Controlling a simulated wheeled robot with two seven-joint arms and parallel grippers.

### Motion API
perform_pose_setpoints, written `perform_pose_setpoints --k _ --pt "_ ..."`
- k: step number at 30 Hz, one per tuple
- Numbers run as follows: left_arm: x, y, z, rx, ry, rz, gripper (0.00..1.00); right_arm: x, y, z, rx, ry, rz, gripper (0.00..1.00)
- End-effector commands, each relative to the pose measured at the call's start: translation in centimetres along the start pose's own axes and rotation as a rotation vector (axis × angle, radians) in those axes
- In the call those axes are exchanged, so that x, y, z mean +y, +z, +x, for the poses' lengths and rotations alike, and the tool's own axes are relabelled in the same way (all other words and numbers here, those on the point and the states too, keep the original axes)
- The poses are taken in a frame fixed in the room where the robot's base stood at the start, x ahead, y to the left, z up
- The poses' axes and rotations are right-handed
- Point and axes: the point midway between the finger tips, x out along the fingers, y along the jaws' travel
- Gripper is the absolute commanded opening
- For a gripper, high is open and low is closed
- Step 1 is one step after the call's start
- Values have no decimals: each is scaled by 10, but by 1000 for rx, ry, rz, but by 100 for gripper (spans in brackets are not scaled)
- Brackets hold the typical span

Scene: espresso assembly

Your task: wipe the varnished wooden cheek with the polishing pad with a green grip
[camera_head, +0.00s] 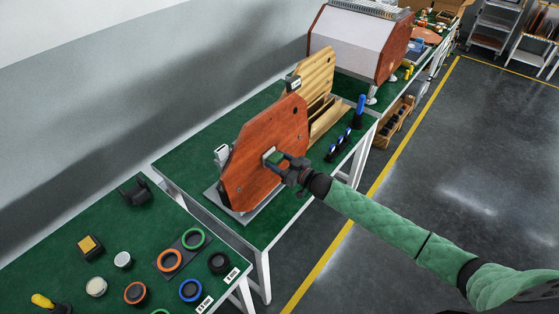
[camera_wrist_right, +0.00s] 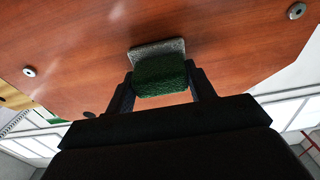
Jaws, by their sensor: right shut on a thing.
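The varnished wooden cheek (camera_head: 259,152) is a reddish-brown panel that stands upright in a holder on the green bench top. My right gripper (camera_head: 283,163) is shut on the polishing pad with a green grip (camera_head: 270,156), in front of the cheek's face. In the right wrist view, the pad's green grip (camera_wrist_right: 160,75) sits between the two fingers, and its grey pad lies against or very close to the glossy cheek (camera_wrist_right: 225,40). I cannot tell whether they touch. My left gripper is not in view.
A paler wooden panel (camera_head: 318,72) stands behind the cheek. A blue-handled tool (camera_head: 360,110) and a dark rack (camera_head: 340,145) stand to the right. A nearer green bench (camera_head: 60,245) holds coloured rings and pads. A white machine (camera_head: 355,45) stands farther back.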

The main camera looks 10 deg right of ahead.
Motion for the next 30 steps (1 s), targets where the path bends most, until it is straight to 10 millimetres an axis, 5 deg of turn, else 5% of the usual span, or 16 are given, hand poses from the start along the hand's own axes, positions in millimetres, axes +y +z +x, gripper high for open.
perform_pose_setpoints --k 19,30 --pt "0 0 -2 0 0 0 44 -6 -1 1 0 0 -1 36" --pt "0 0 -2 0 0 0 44 -8 -23 3 1 -1 -1 36"
